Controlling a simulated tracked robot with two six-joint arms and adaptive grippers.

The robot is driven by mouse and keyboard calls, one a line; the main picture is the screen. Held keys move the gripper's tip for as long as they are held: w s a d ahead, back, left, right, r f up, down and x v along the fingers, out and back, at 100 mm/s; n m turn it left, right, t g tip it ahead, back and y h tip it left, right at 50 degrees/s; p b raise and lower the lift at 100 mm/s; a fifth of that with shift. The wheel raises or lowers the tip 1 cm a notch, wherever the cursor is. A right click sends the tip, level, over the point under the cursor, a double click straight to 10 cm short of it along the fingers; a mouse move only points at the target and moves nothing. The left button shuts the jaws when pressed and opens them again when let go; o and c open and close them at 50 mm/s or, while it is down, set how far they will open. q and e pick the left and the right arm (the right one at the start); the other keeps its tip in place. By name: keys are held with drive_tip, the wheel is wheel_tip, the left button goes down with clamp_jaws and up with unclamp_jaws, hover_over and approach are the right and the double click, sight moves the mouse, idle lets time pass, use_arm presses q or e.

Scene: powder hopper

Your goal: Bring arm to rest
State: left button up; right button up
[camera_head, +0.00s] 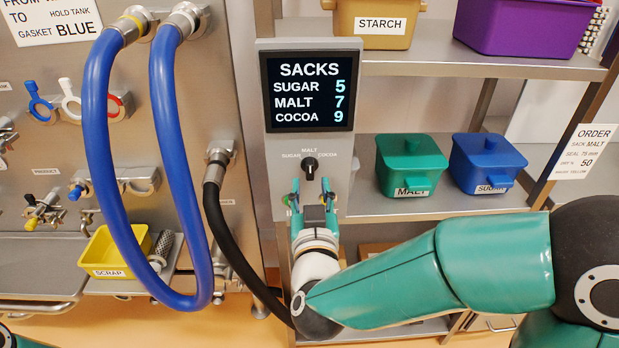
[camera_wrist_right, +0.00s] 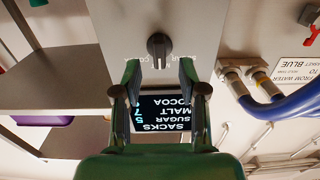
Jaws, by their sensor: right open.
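My right arm reaches in from the right in the head view. Its gripper (camera_head: 311,197) is open, just below the black selector knob (camera_head: 311,167) on the grey panel (camera_head: 270,185). In the right wrist view the open fingers (camera_wrist_right: 160,75) stand apart with nothing between them, and the knob (camera_wrist_right: 159,46) shows beyond their tips. The knob points up toward MALT, between SUGAR and COCOA. The display (camera_head: 310,92) above reads SUGAR 5, MALT 7, COCOA 9. My left gripper is out of view.
A blue hose loop (camera_head: 95,130) and a black hose (camera_head: 222,225) hang left of the panel. A yellow scrap bin (camera_head: 110,252) sits on the lower left ledge. A green malt bin (camera_head: 408,165) and a blue sugar bin (camera_head: 484,162) stand on the right shelf (camera_head: 440,203).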

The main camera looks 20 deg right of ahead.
drive_tip(key=shift+v, duration=1.2)
